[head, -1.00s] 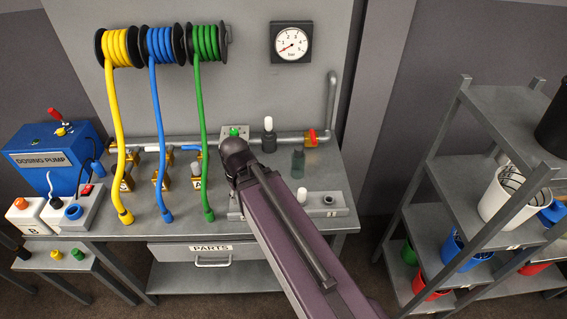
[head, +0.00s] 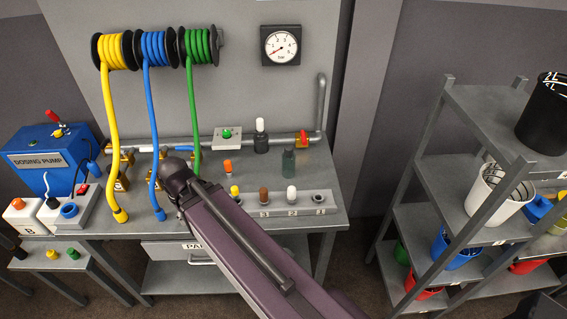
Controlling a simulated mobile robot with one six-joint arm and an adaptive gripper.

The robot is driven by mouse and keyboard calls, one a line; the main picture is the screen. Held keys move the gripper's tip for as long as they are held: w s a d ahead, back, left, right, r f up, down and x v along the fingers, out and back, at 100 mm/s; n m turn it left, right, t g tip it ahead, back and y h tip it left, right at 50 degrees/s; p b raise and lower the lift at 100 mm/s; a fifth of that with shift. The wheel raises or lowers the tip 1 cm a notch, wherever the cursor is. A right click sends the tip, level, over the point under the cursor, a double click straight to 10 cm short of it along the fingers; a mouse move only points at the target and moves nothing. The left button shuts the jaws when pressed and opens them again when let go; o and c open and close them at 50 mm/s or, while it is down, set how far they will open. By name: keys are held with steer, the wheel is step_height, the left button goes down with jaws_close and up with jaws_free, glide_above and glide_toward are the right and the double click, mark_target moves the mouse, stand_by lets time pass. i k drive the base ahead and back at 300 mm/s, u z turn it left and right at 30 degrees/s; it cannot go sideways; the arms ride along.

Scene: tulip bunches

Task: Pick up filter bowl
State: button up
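A small dark green, translucent cylinder (head: 289,164), which looks like the filter bowl, stands upright on the grey workbench (head: 325,178), below the pipe with the red-handled valve (head: 302,138). Nothing touches it that I can see. My arm reaches up from the lower right, and its dark rounded joint is over the bench to the left of the cylinder, by the blue hose. My gripper is hidden behind or below this joint, so its fingers do not show.
A rail (head: 307,208) with yellow, brown and white-topped pieces runs along the bench front. A dark holder with a white top (head: 261,137) stands left of the cylinder. Yellow, blue and green hoses (head: 197,120) hang at the left. A shelf rack (head: 430,175) stands at the right.

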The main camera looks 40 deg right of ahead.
mark_target(288, 158)
steer(key=u, duration=0.15)
steer(key=k, duration=1.6)
steer(key=z, duration=0.75)
steer(key=i, duration=1)
steer(key=z, duration=0.1)
